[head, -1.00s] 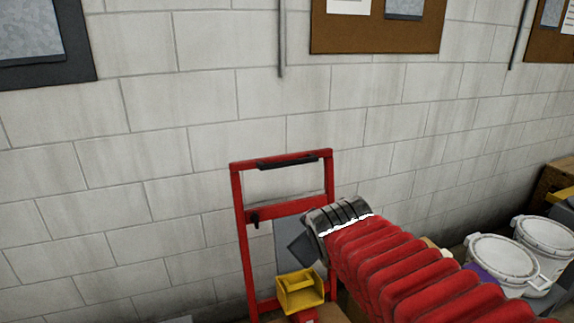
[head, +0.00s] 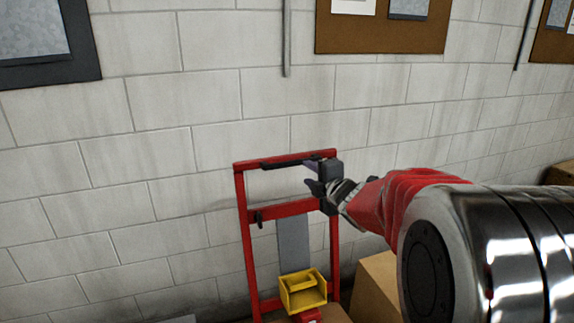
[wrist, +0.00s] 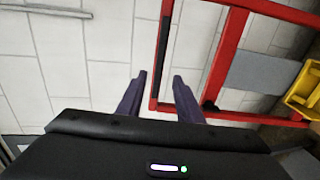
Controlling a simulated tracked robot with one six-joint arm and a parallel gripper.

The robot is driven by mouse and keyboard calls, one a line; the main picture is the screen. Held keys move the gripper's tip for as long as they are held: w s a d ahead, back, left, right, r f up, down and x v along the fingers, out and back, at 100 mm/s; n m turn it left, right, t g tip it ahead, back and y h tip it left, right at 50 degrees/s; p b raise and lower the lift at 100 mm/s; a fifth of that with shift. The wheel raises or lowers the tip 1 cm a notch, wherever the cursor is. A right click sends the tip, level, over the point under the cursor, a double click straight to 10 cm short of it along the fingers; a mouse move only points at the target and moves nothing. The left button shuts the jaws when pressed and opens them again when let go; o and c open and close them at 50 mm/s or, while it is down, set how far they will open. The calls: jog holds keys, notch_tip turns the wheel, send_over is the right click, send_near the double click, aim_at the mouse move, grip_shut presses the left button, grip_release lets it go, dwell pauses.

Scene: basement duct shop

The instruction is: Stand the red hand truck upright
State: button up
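The red hand truck (head: 284,211) is in front of the block wall in the head view, its frame close to upright. I cannot tell whether it leans on the wall, and its base is out of view. A black grip (head: 285,163) runs along its top bar. My gripper (head: 313,176) is at the frame's upper right corner, fingers pointing left. In the wrist view my gripper (wrist: 159,76) is open, and the top bar of the hand truck (wrist: 155,95) shows between the two dark fingers. Contact is not clear.
A yellow bin (head: 303,291) and a cardboard box (head: 377,285) are low by the hand truck. The yellow bin also shows in the wrist view (wrist: 305,92). A cork board (head: 380,35) hangs on the wall above.

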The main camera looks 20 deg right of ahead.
aim_at(295, 165)
jog(key=shift+w, duration=0.15)
jog(key=shift+x, duration=6.75)
jog(key=shift+c, duration=0.2)
jog(key=shift+f, duration=0.1)
grip_shut()
